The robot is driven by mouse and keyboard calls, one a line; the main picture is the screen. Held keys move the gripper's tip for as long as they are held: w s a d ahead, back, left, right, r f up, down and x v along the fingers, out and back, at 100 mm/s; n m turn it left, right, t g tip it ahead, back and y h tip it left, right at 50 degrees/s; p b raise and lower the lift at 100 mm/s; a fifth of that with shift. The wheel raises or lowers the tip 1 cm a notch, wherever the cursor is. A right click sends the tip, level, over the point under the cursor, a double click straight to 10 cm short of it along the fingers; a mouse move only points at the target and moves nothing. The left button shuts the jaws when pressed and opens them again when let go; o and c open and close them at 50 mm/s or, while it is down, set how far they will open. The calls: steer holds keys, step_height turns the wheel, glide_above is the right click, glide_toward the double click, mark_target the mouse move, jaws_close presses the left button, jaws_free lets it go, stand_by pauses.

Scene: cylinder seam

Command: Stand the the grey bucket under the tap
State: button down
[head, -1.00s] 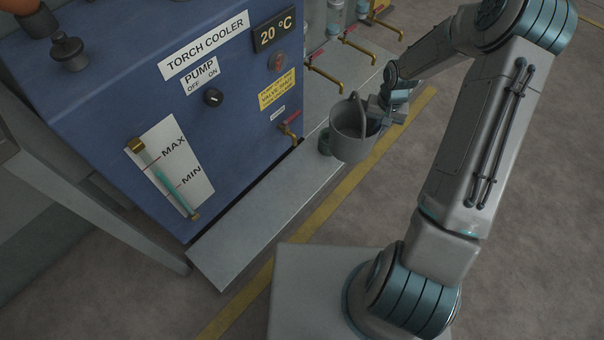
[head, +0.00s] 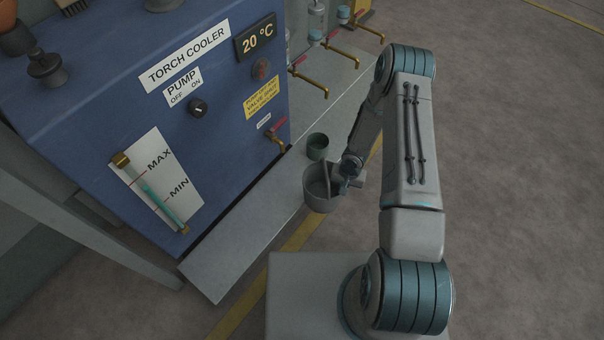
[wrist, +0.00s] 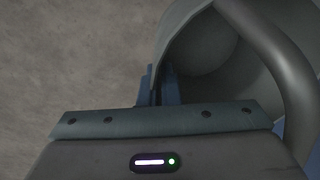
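The grey bucket (head: 318,199) is upright in the head view, its handle raised, at the front edge of the grey ledge. My gripper (head: 345,180) is at its right side. In the wrist view my gripper's blue fingers (wrist: 158,88) are closed on the wall of the bucket (wrist: 172,45), and I see into its empty-looking inside. A brass tap (head: 279,140) with a red handle sticks out low on the blue torch cooler (head: 215,125). The bucket is below and to the right of this tap in the picture, apart from it. Whether the bucket touches the ledge I cannot tell.
A small dark green cup (head: 318,146) stands on the ledge (head: 240,225) just behind the bucket. More brass taps (head: 310,82) stick out farther back. The ledge left of the bucket is clear. A yellow floor line (head: 300,238) runs along it.

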mark_target(309, 169)
steer(key=shift+w+a+f+b, duration=0.55)
steer(key=shift+w+a+b, duration=0.15)
steer(key=shift+w+a, duration=1.1)
steer(key=shift+w+a+f+b, duration=0.65)
steer(key=shift+w+a, duration=0.7)
steer(key=shift+a, duration=0.85)
steer(key=shift+w+a+f+b, duration=0.5)
steer(key=shift+w+a+b, duration=0.25)
steer(key=shift+w+a, duration=1.05)
steer(key=shift+s+a, duration=0.2)
steer(key=shift+f, duration=0.15)
steer(key=c, duration=1.6)
jaws_free()
steer(key=shift+c, duration=0.2)
